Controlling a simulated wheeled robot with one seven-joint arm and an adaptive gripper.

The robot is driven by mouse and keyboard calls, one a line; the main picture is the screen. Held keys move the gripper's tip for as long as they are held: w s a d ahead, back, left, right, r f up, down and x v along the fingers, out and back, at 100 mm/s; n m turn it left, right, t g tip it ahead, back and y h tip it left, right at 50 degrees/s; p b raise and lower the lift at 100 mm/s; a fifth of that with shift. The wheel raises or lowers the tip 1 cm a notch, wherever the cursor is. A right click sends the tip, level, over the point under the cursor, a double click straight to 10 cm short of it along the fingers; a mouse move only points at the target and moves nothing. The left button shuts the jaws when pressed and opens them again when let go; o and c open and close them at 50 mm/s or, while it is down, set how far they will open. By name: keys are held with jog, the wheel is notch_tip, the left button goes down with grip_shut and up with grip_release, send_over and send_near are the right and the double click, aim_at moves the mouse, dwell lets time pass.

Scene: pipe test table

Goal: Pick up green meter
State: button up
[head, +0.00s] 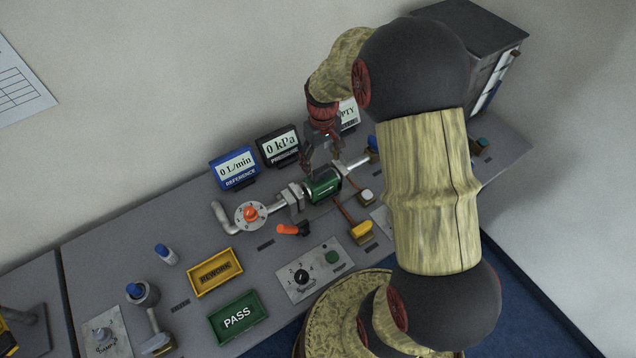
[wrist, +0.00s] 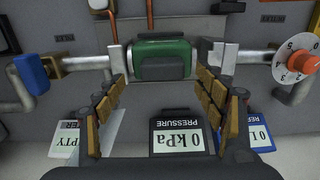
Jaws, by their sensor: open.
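My gripper (head: 321,158) hangs just above and behind the meter, pointing down. In the wrist view my gripper (wrist: 162,82) is open, with one padded finger to each side and the meter beyond the gap between them. Nothing is held. I cannot tell the exact height of the fingertips over the meter.
A 0 kPa display (head: 278,146) and a blue 0 L/min display (head: 234,169) stand behind the pipe. An orange dial (head: 251,214) is left of the meter. Yellow REWORK (head: 215,272) and green PASS (head: 238,318) trays lie front left. A dark cabinet (head: 489,50) stands back right.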

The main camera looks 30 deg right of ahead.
aim_at(321, 169)
jog(key=shift+a+f+b, duration=0.15)
jog(key=shift+f+b, duration=0.2)
jog(key=shift+f, duration=2.35)
jog(key=shift+c, duration=1.4)
jog(key=c, duration=1.5)
grip_shut()
jog(key=shift+r, duration=0.1)
